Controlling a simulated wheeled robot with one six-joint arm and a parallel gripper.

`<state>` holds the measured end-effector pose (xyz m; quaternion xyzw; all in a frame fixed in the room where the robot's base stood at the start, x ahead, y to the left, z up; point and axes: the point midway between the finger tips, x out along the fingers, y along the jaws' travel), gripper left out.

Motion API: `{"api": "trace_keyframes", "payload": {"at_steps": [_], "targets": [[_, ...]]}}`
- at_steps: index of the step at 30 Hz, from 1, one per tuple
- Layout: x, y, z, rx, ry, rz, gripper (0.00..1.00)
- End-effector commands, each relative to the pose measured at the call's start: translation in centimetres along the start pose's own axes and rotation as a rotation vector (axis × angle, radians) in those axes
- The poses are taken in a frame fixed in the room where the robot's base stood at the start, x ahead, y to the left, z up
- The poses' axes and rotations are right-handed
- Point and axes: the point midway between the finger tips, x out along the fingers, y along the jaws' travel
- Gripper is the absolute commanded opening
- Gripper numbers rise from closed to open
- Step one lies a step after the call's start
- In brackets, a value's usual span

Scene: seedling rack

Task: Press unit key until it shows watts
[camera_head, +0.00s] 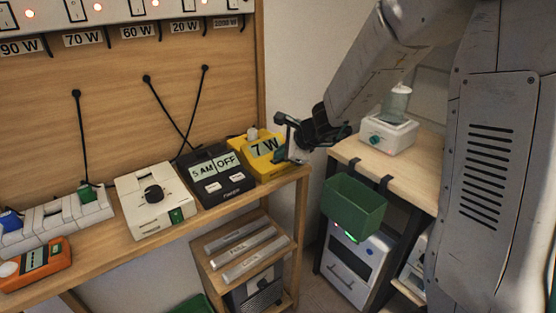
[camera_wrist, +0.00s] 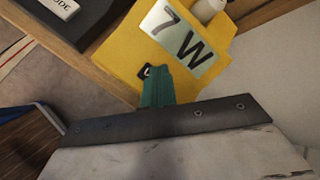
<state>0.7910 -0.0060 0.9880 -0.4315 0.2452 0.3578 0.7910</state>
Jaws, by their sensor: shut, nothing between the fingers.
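The yellow meter (camera_head: 262,163) stands at the right end of the wooden shelf, and its display (camera_head: 264,148) reads "7 W". In the wrist view the yellow meter (camera_wrist: 128,50) fills the upper middle, with "7 W" on its display (camera_wrist: 183,38). A small dark key with a white mark (camera_wrist: 146,71) sits below the display, partly hidden by my fingertips. My gripper (camera_head: 281,155) is shut and empty at the meter's front right. Its teal fingertips (camera_wrist: 156,82) are right at the key; I cannot tell whether they touch it.
A black timer (camera_head: 218,178) reading "5 AM" and "OFF" stands just left of the meter. A white box with a dial (camera_head: 153,202) is farther left. A green bin (camera_head: 353,204) hangs from the side table (camera_head: 420,165) at right. The wooden back panel (camera_head: 120,110) rises behind the shelf.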

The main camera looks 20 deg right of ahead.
Motion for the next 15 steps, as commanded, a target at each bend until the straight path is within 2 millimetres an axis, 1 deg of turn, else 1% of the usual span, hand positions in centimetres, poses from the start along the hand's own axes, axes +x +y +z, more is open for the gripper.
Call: {"api": "trace_keyframes", "payload": {"at_steps": [10,15], "targets": [[-0.9,-0.7,0.7,-0.002,-0.001,-0.001,0.0],[-1.0,-0.8,0.8,0.0,0.0,0.0,0.0]]}}
